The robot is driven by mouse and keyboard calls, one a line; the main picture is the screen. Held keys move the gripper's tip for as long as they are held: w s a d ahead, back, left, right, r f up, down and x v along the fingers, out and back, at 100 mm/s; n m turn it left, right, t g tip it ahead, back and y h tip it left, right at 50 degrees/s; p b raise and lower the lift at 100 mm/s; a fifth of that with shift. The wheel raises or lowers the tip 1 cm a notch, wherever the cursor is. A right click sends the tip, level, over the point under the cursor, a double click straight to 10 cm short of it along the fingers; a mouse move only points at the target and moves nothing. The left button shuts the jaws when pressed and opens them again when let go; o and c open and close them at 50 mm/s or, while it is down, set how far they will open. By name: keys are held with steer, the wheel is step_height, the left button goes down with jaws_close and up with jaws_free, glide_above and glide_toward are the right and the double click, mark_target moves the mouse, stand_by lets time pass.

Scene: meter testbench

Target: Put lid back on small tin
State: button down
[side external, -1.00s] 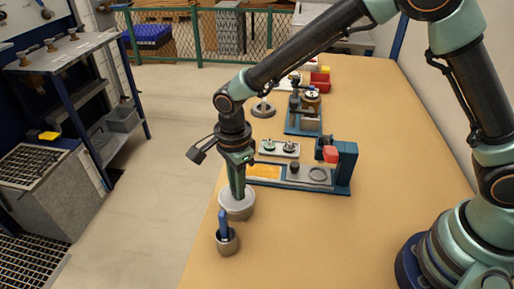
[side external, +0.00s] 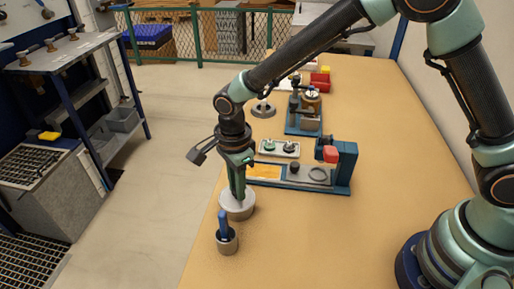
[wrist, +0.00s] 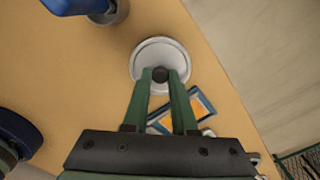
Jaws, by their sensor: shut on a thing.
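The small tin (side external: 237,209) is a round, pale grey container standing near the left edge of the table. Its round pale lid (wrist: 150,52) has a dark knob (wrist: 160,75) in the middle. My gripper (side external: 239,195) points straight down over the tin. In the wrist view my gripper (wrist: 160,76) is shut on the lid's knob, one green finger on each side. The lid lies level at the top of the tin and hides its inside. I cannot tell whether it is fully seated.
A small grey cup (side external: 227,244) with a blue-handled object stands just in front of the tin. A blue fixture (side external: 343,172) with a red part stands behind to the right. More apparatus lines the table's far part. The front middle of the table is clear.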

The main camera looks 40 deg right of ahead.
steer(key=shift+c, duration=0.8)
jaws_free()
steer(key=shift+r, duration=0.1)
steer(key=shift+r, duration=3.4)
steer(key=shift+c, duration=0.3)
jaws_close()
